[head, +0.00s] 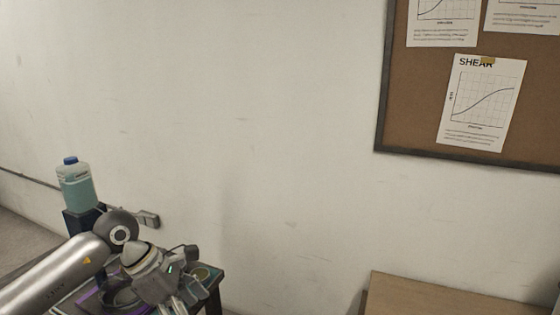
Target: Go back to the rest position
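My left arm enters from the lower left of the head view. Its wrist bends down over a small dark-legged table (213,284). My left gripper (183,305) points downward at the bottom edge of the view. Its fingertips are cut off or too small to make out, so I cannot tell if it is open or shut, or whether it holds anything. My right arm and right gripper are not in view.
A bottle of blue-green liquid with a blue cap (76,187) stands on a dark block (83,222) behind my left arm. A purple-edged item lies on the table, partly hidden. A wooden surface (450,300) is at lower right. A corkboard (420,100) hangs on the wall.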

